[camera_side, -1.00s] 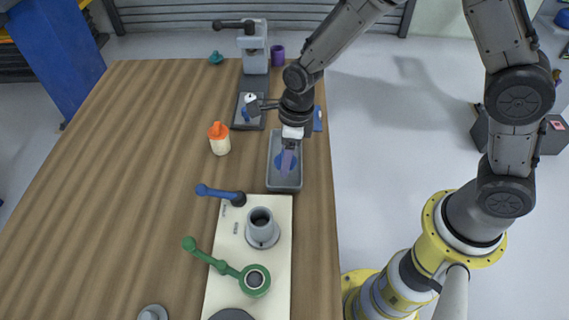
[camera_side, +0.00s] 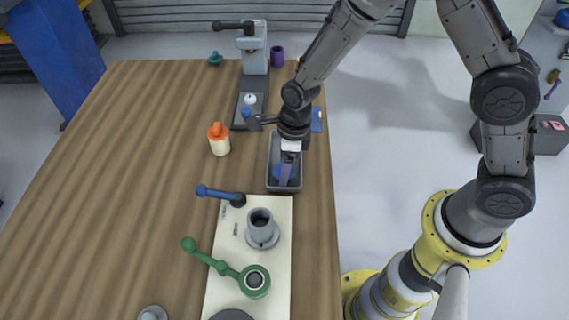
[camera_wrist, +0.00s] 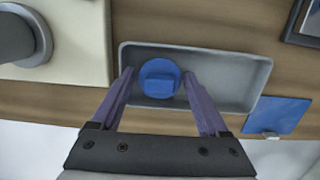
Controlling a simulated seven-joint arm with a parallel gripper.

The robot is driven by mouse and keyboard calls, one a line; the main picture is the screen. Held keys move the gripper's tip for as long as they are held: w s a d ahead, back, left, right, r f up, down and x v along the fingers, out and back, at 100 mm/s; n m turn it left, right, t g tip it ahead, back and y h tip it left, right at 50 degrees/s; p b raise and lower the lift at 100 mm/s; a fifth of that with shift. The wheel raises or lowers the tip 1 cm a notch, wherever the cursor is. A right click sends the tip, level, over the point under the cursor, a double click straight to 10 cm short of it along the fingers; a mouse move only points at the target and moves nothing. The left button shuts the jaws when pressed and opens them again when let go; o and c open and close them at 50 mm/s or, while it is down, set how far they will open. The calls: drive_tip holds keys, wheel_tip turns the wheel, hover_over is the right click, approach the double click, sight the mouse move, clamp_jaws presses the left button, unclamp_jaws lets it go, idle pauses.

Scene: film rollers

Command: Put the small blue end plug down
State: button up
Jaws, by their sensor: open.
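The small blue end plug (camera_wrist: 159,78) lies in the grey tray (camera_wrist: 235,65), toward the tray's left end in the wrist view. It is a round disc with a raised grip on top. My gripper (camera_wrist: 159,76) is open, with one finger on each side of the plug; small gaps seem to show between the fingers and the plug. In the side view my gripper (camera_side: 288,180) reaches down into the tray (camera_side: 271,165), and its fingers partly hide the blue plug (camera_side: 280,174).
A cream board with a grey cylinder (camera_side: 261,229), a blue-handled lever (camera_side: 220,194) and a green-handled lever (camera_side: 225,268) stands in front of the tray. An orange-capped bottle (camera_side: 219,141) is to its left. A grey press (camera_side: 255,55) stands behind.

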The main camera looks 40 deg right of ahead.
drive_tip(key=s+d+r+n+t, duration=0.1)
drive_tip(key=s+d+r+n, duration=0.15)
drive_tip(key=r, duration=0.65)
drive_tip(key=s+d+r+n, duration=0.2)
drive_tip(key=d+r+n, duration=0.1)
drive_tip(key=r, duration=0.6)
drive_tip(key=s+d+r+n+t, duration=0.1)
drive_tip(key=s+d+r+n, duration=0.2)
drive_tip(key=s+n, duration=0.5)
drive_tip(key=s+d+r+n+t+h, duration=0.1)
drive_tip(key=s+d+r+n+t, duration=0.1)
drive_tip(key=s+d+n, duration=0.4)
drive_tip(key=s+r+n, duration=0.1)
drive_tip(key=s+n, duration=0.2)
drive_tip(key=n, duration=0.4)
drive_tip(key=shift+r+t, duration=0.3)
drive_tip(key=shift+r, duration=0.1)
